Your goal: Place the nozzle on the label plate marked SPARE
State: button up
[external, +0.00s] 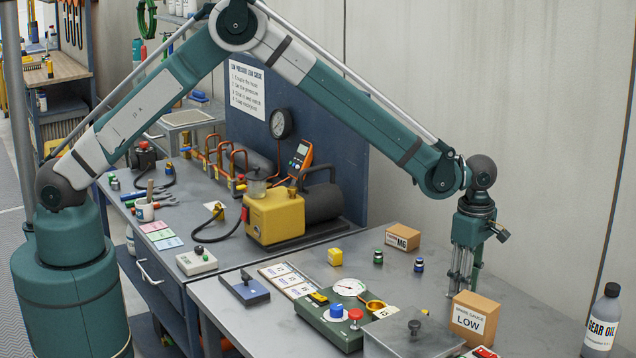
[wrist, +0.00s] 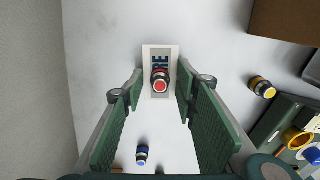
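In the wrist view a small red-topped piece, apparently the nozzle (wrist: 160,83), stands over a white label plate (wrist: 147,57). It covers part of the lettering; only "RE" can be read. My gripper (wrist: 160,85) is open, with its green fingers on either side of the piece and a visible gap at each. I cannot tell for sure whether the piece rests on the plate. In the external view my gripper (external: 462,285) points straight down, low over the right bench, its fingertips close to the LOW box. The plate and the piece are not visible there.
The LOW cardboard box (external: 475,318) stands beside my gripper. A blue-banded fitting (external: 419,265), a green-banded one (external: 378,257) and the MG box (external: 403,237) stand behind. The green gauge panel (external: 335,322) is to the left.

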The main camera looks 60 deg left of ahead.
jog(key=shift+r, duration=0.1)
notch_tip(320, 180, up, 12)
dwell(1.0)
dwell(0.5)
jog(key=s+a+r+m+t, duration=0.1)
jog(key=s+a+r+m, duration=0.1)
jog(key=a+r, duration=0.55)
jog(key=s+a+r+m, duration=0.1)
jog(key=a+r+m, duration=0.2)
jog(key=a+r, duration=0.5)
jog(key=s+a+r+m+t+h, duration=0.15)
jog(key=s+a+r, duration=0.3)
jog(key=a, duration=0.45)
jog(key=s+a+r+m+t+y, duration=0.1)
jog(key=s+a+r+m, duration=0.3)
jog(key=a, duration=0.5)
jog(key=s+a+r+m+t, duration=0.15)
jog(key=s+a+m, duration=0.25)
jog(key=s+a, duration=1)
jog(key=s+a+f+m+t, duration=0.1)
jog(key=s+a+f+m, duration=0.1)
jog(key=s, duration=0.6)
jog(key=s+a+f+m+t, duration=0.1)
jog(key=s+a+f+m, duration=0.2)
jog(key=s+a, duration=0.3)
jog(key=shift+s+f+m, duration=0.35)
jog(key=shift+s+f, duration=0.15)
jog(key=shift+s, duration=0.35)
